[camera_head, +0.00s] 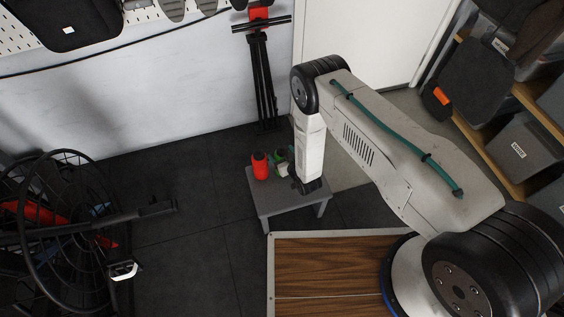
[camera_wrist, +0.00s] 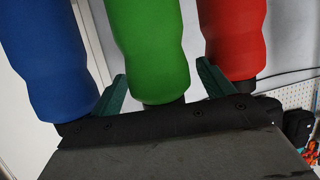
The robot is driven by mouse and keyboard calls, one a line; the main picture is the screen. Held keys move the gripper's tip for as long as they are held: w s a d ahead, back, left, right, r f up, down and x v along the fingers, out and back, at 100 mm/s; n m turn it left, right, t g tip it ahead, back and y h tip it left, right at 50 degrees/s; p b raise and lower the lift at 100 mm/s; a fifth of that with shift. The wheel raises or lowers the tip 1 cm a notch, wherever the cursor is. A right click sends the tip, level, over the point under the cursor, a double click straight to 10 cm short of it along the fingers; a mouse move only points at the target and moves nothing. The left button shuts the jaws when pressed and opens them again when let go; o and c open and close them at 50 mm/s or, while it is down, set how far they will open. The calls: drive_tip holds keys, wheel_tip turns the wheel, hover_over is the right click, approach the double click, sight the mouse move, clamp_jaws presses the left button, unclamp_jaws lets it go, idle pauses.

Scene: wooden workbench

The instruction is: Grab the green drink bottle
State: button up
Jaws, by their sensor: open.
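The green bottle (camera_wrist: 155,50) is in the middle of the wrist view, between the two dark green fingers of my gripper (camera_wrist: 161,72). The fingers are apart, one on each side of it, and I see gaps between them and the bottle. A blue bottle (camera_wrist: 45,60) is left of the left finger and a red bottle (camera_wrist: 235,35) is right of the right finger. In the head view the red bottle (camera_head: 260,166) stands on a small grey table, with the green bottle (camera_head: 279,155) partly visible beside it. The blue bottle is hidden there by my arm.
The small grey table (camera_head: 262,203) stands on the dark floor. A wooden-topped surface (camera_head: 330,262) is in front of it. A black tripod (camera_head: 263,85) leans at the wall behind, and shelves with grey bins (camera_head: 522,145) are at right. A wheel-like frame (camera_head: 65,205) is at left.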

drive_tip(key=shift+w+a, duration=0.1)
drive_tip(key=c, duration=1.5)
drive_tip(key=shift+c, duration=0.6)
drive_tip(key=shift+r, duration=0.1)
